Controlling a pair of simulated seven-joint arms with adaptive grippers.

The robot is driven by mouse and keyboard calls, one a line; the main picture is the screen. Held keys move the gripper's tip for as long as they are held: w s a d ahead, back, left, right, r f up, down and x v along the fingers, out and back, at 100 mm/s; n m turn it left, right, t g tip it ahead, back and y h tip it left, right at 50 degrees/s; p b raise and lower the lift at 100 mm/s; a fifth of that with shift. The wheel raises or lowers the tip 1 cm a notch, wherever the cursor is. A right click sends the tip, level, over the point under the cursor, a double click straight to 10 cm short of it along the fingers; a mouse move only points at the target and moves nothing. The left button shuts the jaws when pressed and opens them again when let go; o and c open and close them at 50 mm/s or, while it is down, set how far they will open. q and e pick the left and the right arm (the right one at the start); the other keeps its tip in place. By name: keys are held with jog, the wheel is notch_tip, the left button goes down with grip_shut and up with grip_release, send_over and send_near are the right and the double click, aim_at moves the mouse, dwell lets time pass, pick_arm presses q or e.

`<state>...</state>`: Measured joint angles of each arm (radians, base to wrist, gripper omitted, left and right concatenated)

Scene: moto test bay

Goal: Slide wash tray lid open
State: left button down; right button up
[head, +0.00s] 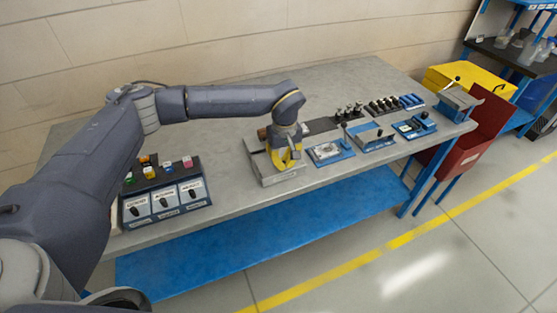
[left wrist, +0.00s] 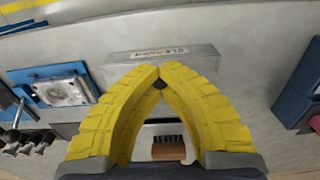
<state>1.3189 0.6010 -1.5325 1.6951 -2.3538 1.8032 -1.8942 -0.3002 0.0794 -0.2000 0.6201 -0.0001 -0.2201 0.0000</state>
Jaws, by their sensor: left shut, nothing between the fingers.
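The wash tray is a grey metal box (head: 281,181) on the bench, with a label on its front face; the label face also shows in the left wrist view (left wrist: 190,57). My left gripper (head: 287,166) points down over the tray, its yellow fingers shut and empty. In the left wrist view its fingertips (left wrist: 159,84) meet close to the labelled face; contact cannot be told. Between the fingers a brush with a brown block (left wrist: 168,151) shows in a light opening. The lid is largely hidden by my gripper, so its position is unclear. My right gripper is not in view.
A switch panel (head: 167,203) with coloured blocks stands left of the tray. A blue-framed fixture (head: 329,153) sits close right, with more fixtures and a dark mat (head: 322,125) beyond. A red bin (head: 477,130) stands past the bench's right end. Bare bench (head: 235,160) lies left of the tray.

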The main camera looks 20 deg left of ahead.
pick_arm(q)
jog(key=shift+w+a, duration=1.55)
jog(key=shift+w, duration=0.2)
jog(key=shift+w+a, duration=1.4)
jog(key=shift+w, duration=0.25)
jog(key=c, duration=2.1)
grip_release()
jog(key=o, duration=0.6)
jog(key=shift+r, duration=3.5)
